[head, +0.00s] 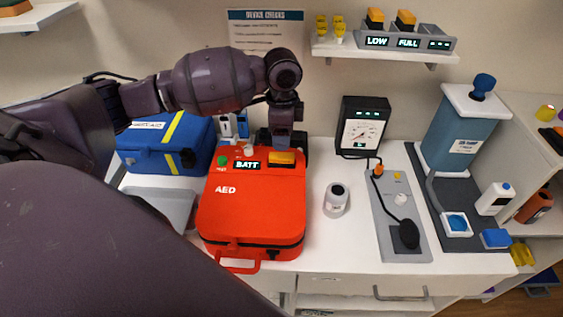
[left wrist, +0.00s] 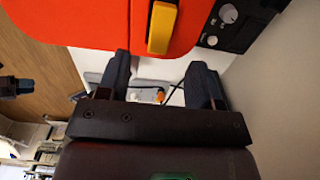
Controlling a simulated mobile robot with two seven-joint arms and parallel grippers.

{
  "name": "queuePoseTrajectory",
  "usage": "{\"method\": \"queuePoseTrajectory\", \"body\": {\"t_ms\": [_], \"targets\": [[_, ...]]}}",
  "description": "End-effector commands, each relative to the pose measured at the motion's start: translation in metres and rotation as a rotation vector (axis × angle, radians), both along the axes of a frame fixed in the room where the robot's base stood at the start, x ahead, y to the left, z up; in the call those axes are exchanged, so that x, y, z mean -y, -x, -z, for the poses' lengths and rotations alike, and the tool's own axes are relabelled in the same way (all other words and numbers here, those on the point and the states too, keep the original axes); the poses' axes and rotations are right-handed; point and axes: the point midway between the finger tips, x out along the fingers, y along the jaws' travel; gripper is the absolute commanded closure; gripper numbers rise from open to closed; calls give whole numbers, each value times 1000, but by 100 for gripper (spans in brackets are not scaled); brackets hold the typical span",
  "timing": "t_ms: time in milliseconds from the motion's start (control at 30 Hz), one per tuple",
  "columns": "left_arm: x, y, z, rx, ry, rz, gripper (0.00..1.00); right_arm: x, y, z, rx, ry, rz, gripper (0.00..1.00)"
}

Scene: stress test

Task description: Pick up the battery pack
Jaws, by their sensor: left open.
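A yellow-orange battery pack (head: 283,157) sits at the back right of the red AED case (head: 250,212), beside its BATT display. In the left wrist view the pack (left wrist: 162,27) shows as a yellow block on the orange-red case (left wrist: 75,20). Two more packs with orange tops, one at left (head: 375,18) and one at right (head: 406,19), stand in the charger (head: 408,38) on the wall shelf, above the LOW and FULL displays. My left gripper (head: 282,141) is open and empty just behind the AED pack; its fingers (left wrist: 161,82) are apart from it. My right gripper is out of view.
A blue bag (head: 165,145) lies left of the AED. A white jar (head: 336,199), a gauge box (head: 363,127) and a grey panel with a cable (head: 400,215) stand to the right. The shelf (head: 385,54) overhangs the back. Some white counter is free right of the AED.

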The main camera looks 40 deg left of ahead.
Motion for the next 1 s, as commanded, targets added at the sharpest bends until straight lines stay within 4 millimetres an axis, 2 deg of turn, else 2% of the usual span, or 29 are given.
{"method": "queuePoseTrajectory", "body": {"t_ms": [100,367,700,933,967,1000], "targets": [[0,0,18,-3,1,-1,40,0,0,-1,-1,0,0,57],[0,1,34,-3,1,0,40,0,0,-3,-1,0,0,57],[0,0,76,-3,1,0,40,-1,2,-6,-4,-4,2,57],[0,0,78,-1,-1,1,40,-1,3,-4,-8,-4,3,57],[0,0,78,-1,-1,0,42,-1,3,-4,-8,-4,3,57],[0,0,78,-1,-1,0,48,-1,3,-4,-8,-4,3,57]]}}
